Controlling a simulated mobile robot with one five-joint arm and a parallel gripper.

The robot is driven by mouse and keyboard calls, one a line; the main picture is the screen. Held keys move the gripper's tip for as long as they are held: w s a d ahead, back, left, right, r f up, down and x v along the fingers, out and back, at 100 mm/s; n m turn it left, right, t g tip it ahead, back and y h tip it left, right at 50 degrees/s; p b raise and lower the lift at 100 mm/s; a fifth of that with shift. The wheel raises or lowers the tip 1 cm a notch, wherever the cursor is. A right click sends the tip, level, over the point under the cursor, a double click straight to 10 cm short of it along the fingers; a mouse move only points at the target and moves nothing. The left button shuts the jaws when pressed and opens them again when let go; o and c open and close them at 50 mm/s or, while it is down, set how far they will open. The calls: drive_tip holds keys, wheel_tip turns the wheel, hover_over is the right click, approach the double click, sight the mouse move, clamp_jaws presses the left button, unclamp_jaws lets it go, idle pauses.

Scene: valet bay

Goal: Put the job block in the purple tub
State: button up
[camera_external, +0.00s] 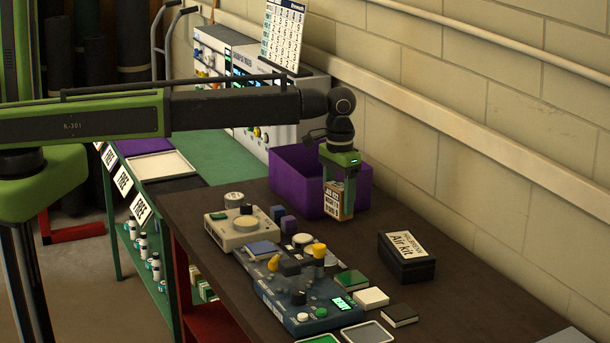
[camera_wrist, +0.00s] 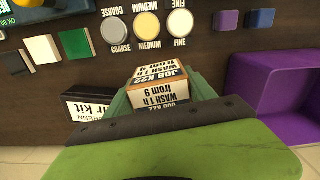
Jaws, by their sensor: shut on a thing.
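The job block (camera_external: 333,199) is a cardboard-coloured cube with white printed labels. My gripper (camera_external: 339,210) points down and is shut on it, with a finger on either side. In the wrist view the block (camera_wrist: 163,82) shows its "JOB K22" label between the green fingers. The purple tub (camera_external: 291,176) is open-topped and stands on the dark bench by the wall. In the wrist view the tub (camera_wrist: 247,88) lies right of the block, so the block is beside the tub, not over it. The block hides part of the tub's near side in the external view.
A black Air kit box (camera_external: 406,265) stands right of my gripper. Controller units (camera_external: 300,300), a beige unit (camera_external: 240,229), round grit pots (camera_wrist: 147,27) and small coloured blocks (camera_external: 370,298) crowd the bench front. Small purple and blue cubes (camera_external: 288,224) stand near the tub.

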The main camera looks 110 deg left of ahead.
sight(339, 200)
drive_tip(key=d+r, duration=0.1)
drive_tip(key=d+r+p, duration=0.1)
drive_tip(key=d, duration=0.1)
drive_tip(key=shift+d, duration=0.25)
